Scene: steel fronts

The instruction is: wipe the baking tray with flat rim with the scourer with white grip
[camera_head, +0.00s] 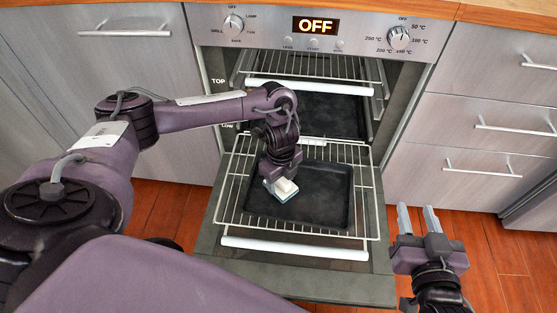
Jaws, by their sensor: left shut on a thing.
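The black baking tray with a flat rim (324,200) lies on the pulled-out wire rack (232,196) above the lowered oven door. The scourer with white grip (284,189) is at the left part of the tray, its pale base down at the tray floor. My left gripper (284,176) is shut on its white grip from above; its fingers are mostly hidden by the wrist. Whether the pad presses on the tray cannot be told exactly. My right gripper (417,219) is open and empty, to the right of the oven door.
The oven door (300,279) hangs open with a white handle bar. Inside the oven, another dark tray (323,112) sits further back under an upper rack. The display (316,25) reads OFF. Drawers with metal handles stand either side; wooden floor lies below.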

